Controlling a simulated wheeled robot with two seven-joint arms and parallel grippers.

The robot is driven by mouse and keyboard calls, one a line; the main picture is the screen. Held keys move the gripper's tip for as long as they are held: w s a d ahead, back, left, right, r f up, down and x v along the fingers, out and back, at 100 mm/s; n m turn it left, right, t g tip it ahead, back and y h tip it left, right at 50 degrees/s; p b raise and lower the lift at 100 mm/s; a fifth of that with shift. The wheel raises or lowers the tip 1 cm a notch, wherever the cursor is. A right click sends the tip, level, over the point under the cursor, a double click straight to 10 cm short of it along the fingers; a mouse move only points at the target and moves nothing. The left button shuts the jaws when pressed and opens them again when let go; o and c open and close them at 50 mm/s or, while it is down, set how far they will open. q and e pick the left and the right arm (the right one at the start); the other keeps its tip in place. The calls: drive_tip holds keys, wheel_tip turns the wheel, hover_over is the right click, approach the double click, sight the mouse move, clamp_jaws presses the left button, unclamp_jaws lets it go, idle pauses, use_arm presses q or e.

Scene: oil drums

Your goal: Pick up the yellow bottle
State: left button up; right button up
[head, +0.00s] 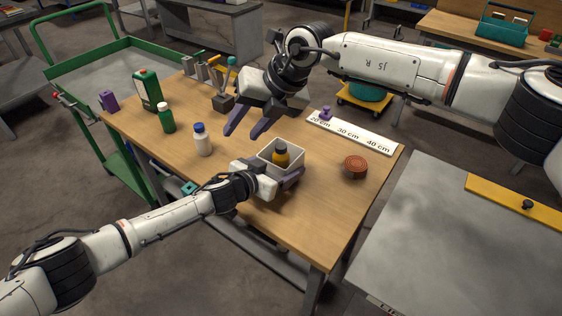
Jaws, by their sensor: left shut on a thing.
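The yellow bottle (281,158) has a dark cap and stands upright inside a small white open box (291,171) on the wooden table. My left gripper (268,172) is at the near side of this box, with a purple finger along its front right wall. It is shut on the white box, though its grip is partly hidden. My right gripper (243,134) is open and empty above the table, left of and behind the box, with its purple fingers pointing down.
A white bottle with a blue cap (202,141), a green bottle (167,120) and a green can (147,90) stand at the left. A red-brown round tin (355,167) and a ruler strip (352,135) lie at the right. The table's front is clear.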

sight(282, 148)
drive_tip(key=w+d+f+t+h, duration=0.1)
drive_tip(key=w+d+f+h, duration=0.15)
drive_tip(key=d+h, duration=0.4)
drive_tip(key=shift+y, duration=0.85)
drive_tip(key=w+f, duration=0.1)
drive_tip(key=d+f, duration=0.1)
drive_tip(key=f, duration=0.1)
drive_tip(key=w+f, duration=0.1)
drive_tip(key=f, duration=0.1)
drive_tip(key=shift+w+d, duration=0.15)
drive_tip(key=shift+w, duration=0.2)
drive_tip(key=shift+d+x, duration=0.15)
drive_tip(key=shift+x, duration=1.3)
drive_tip(key=shift+d+x, duration=0.15)
drive_tip(key=shift+x, duration=1.3)
drive_tip(key=shift+a, duration=0.15)
drive_tip(key=shift+t, duration=0.3)
drive_tip(key=c, duration=0.8)
drive_tip(key=shift+o, duration=0.2)
wheel_tip(282, 148, up, 10)
use_arm(q)
drive_tip(key=o, duration=1.2)
